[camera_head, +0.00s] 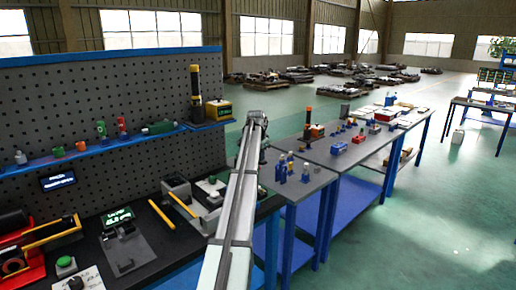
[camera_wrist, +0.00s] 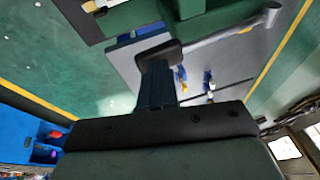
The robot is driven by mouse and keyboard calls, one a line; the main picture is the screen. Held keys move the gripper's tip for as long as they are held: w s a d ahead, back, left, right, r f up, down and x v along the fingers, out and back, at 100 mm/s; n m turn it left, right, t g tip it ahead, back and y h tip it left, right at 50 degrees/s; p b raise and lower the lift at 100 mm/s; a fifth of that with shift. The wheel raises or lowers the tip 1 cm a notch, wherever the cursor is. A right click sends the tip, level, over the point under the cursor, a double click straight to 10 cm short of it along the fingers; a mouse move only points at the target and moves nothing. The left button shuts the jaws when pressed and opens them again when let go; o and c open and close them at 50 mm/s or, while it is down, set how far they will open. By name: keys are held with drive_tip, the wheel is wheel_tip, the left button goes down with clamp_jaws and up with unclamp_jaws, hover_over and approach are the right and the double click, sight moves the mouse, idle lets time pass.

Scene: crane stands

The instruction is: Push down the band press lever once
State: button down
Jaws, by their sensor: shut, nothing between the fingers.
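My gripper (camera_wrist: 159,58) shows in the wrist view as dark fingers, closed together and empty. In the head view my pale arm reaches up the middle, and its gripper end is too small to make out. I cannot tell for sure which thing is the band press. A grey device with a yellow bar (camera_head: 183,205) stands on the dark bench, left of my arm. Another yellow bar (camera_head: 161,214) lies to its left. A red device with a yellow bar (camera_head: 50,236) is at the far left. In the wrist view a grey rod (camera_wrist: 232,34) passes beyond the fingers; I cannot tell what it belongs to.
A pegboard (camera_head: 120,100) with a blue shelf backs the bench (camera_head: 150,245). A flat grey device with a green display (camera_head: 118,216) and a green button (camera_head: 65,262) are on the bench. Grey tables (camera_head: 345,160) with small parts stand right of my arm. Green floor (camera_head: 430,210) is open.

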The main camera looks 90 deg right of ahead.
drive_tip(key=shift+s+a+f, duration=0.1)
drive_tip(key=shift+a+f, duration=0.05)
drive_tip(key=shift+f, duration=0.4)
drive_tip(key=shift+s+a+f, duration=0.1)
drive_tip(key=shift+f, duration=0.45)
drive_tip(key=shift+s+f, duration=0.1)
drive_tip(key=shift+f, duration=0.1)
drive_tip(key=shift+a, duration=0.1)
drive_tip(key=shift+r, duration=0.3)
drive_tip(key=shift+h, duration=0.3)
wheel_tip(320, 180, up, 4)
drive_tip(key=shift+r, duration=0.25)
drive_tip(key=v, duration=0.9)
drive_tip(key=shift+s+a+r, duration=0.2)
drive_tip(key=shift+w, duration=0.1)
